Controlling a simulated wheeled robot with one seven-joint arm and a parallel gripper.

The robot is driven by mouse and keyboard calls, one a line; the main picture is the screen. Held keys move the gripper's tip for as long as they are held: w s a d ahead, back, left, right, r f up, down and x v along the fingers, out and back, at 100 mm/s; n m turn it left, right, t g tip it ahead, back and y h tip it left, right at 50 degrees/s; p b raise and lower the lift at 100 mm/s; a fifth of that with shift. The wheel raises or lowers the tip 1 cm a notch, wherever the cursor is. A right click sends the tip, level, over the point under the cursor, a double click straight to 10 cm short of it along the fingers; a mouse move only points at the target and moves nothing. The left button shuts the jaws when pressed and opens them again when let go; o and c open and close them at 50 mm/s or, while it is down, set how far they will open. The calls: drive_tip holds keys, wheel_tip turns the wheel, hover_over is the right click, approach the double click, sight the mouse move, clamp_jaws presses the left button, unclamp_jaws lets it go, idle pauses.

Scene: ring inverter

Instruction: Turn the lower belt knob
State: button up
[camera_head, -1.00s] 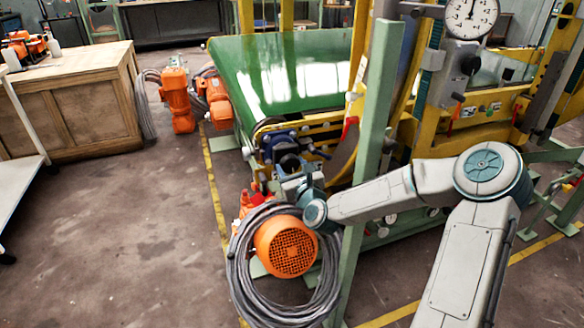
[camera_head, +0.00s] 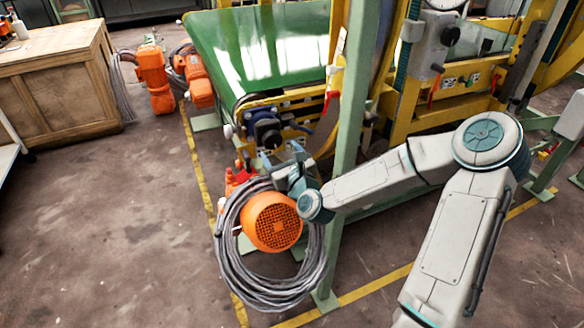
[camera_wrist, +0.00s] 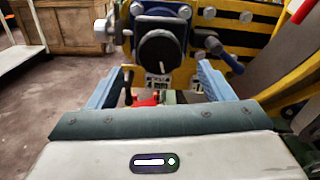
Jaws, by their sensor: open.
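A round black knob (camera_wrist: 160,50) with a white pointer mark shows in the wrist view, on a blue bracketed mount at the end of the yellow belt frame. A small printed label sits under it. In the head view the dark knob area (camera_head: 267,130) is small, just beyond my gripper (camera_head: 291,172). In the wrist view my gripper (camera_wrist: 159,72) is open, with one light blue finger to the left of the knob and one to the right. The knob lies ahead of the fingertips, between them in the picture. I cannot tell any contact, and nothing is held.
Lever handles (camera_wrist: 222,52) stick out beside the knob. An orange motor (camera_head: 272,222) with a grey cable coil (camera_head: 270,290) stands below my gripper. A green post (camera_head: 355,120) rises close to my forearm. Open floor (camera_head: 110,230) lies to the left.

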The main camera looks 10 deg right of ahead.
drive_tip(key=p+v, duration=0.6)
drive_tip(key=v, duration=0.2)
drive_tip(key=shift+s, duration=0.3)
drive_tip(key=shift+d, duration=0.1)
